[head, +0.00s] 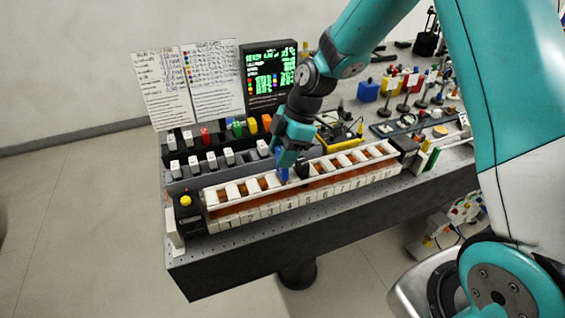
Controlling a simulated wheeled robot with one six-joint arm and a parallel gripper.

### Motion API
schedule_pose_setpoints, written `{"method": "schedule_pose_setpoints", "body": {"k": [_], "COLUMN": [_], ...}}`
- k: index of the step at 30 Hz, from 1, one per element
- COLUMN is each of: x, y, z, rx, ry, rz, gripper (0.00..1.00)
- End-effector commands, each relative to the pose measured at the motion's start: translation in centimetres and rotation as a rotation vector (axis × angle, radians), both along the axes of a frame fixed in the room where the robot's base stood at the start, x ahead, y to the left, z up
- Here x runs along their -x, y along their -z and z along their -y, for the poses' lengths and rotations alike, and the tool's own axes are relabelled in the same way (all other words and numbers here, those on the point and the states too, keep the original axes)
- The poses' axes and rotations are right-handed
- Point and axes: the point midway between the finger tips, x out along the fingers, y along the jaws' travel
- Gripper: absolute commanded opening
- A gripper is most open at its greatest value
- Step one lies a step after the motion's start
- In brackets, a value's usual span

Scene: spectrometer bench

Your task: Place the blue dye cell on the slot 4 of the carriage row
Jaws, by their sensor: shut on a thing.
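The blue dye cell (282,173) shows just below my gripper (289,160) in the head view. My gripper is shut on it, and the jaws hide its upper part. The cell is upright at the carriage row (258,211), a long white-edged rail with an orange-brown strip and numbered front labels. It is near the label for slot 4 (288,205). I cannot tell whether its bottom touches the slot or hangs just above it. White blocks stand along the row on both sides of the cell. A dark piece (302,168) shows just right of it.
Behind the row are racks of white and coloured cells (237,129). A dark display (270,77) and written sheets (189,83) stand at the back left. A yellow-topped block (186,201) is at the row's left end. A yellow device (340,138) and coloured parts lie right.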

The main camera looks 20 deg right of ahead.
Motion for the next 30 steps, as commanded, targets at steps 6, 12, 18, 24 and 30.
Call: {"method": "schedule_pose_setpoints", "body": {"k": [6, 12, 18, 24, 30], "x": [0.1, 0.0, 0.0, 0.0, 0.0], "y": [2.2, 4.4, 4.6, 4.8, 4.8], "z": [0.1, 0.1, 0.1, 0.1, 0.1], "rx": [0.0, 0.0, 0.0, 0.0, 0.0], "ry": [0.001, 0.002, 0.002, 0.002, 0.001], "rz": [-0.005, -0.001, 0.001, 0.001, 0.001], "gripper": [0.19, 0.19, 0.19, 0.53, 0.67]}}
